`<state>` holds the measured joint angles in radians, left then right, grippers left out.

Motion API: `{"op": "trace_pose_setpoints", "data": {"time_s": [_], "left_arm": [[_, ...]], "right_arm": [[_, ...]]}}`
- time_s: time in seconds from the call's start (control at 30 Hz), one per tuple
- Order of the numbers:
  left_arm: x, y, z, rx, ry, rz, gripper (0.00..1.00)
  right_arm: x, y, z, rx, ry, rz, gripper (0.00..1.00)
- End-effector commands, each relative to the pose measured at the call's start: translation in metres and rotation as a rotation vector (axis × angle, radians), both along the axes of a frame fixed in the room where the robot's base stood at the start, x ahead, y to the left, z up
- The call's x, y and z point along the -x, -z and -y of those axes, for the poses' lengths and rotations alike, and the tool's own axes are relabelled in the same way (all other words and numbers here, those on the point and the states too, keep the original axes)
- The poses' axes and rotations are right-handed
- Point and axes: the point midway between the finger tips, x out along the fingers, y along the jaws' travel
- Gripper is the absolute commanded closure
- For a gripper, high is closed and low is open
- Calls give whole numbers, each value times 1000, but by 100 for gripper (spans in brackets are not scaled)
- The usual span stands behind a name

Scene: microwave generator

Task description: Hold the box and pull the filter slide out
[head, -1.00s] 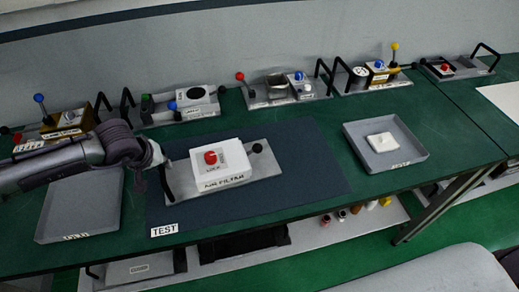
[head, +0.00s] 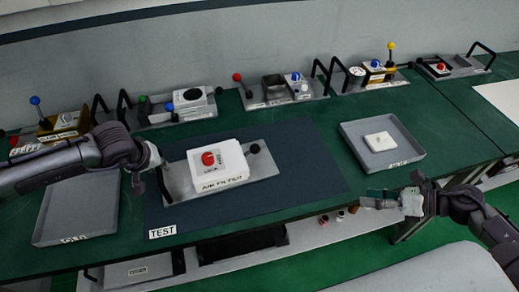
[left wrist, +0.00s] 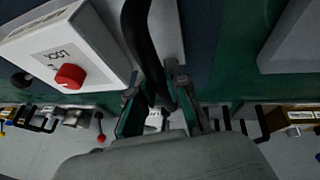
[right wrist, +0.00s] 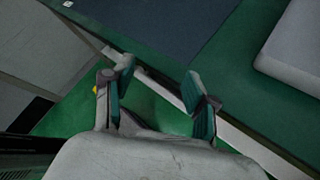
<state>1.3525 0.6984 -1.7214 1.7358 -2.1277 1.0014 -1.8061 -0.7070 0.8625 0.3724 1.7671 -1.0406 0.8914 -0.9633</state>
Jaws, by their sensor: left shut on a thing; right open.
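The white box (head: 218,168) labelled AIR FILTER, with a red knob (head: 208,158) marked LOCK, sits on a grey metal base plate (head: 180,186) on the dark mat. A black ball-ended handle (head: 255,148) is at the box's right side. My left gripper (head: 160,168) is at the plate's left end, shut on the black bar handle (left wrist: 148,45), which runs between its fingers in the left wrist view. The red knob also shows there (left wrist: 70,76). My right gripper (head: 388,199) is open and empty over the table's front edge, right of the box.
A grey tray (head: 405,142) with a white block (head: 381,141) stands to the right. An empty grey tray (head: 60,205) lies at the left under my left arm. Several small devices with levers line the back. Mat between box and right tray is clear.

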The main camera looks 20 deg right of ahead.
Motion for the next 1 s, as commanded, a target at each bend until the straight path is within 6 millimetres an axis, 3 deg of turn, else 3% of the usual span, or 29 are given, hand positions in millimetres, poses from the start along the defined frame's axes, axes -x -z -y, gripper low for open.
{"op": "trace_pose_setpoints", "data": {"time_s": [0.27, 0.5, 0.67, 0.87, 1.0], "left_arm": [[4, 6, -3, -9, -4, -14, 100], [4, 7, -3, -8, -3, -15, 100], [4, 7, -3, -9, -4, -15, 100], [4, 7, -3, -9, -5, -15, 100], [4, 7, -3, -9, -4, -15, 100]], "right_arm": [[-59, -7, -47, -66, 61, 290, 43], [-126, -31, -118, -114, 122, 561, 43], [-133, -17, -161, -80, 102, 620, 43], [-141, -10, -180, -63, 88, 631, 43], [-161, -11, -195, -64, 87, 631, 43]]}}
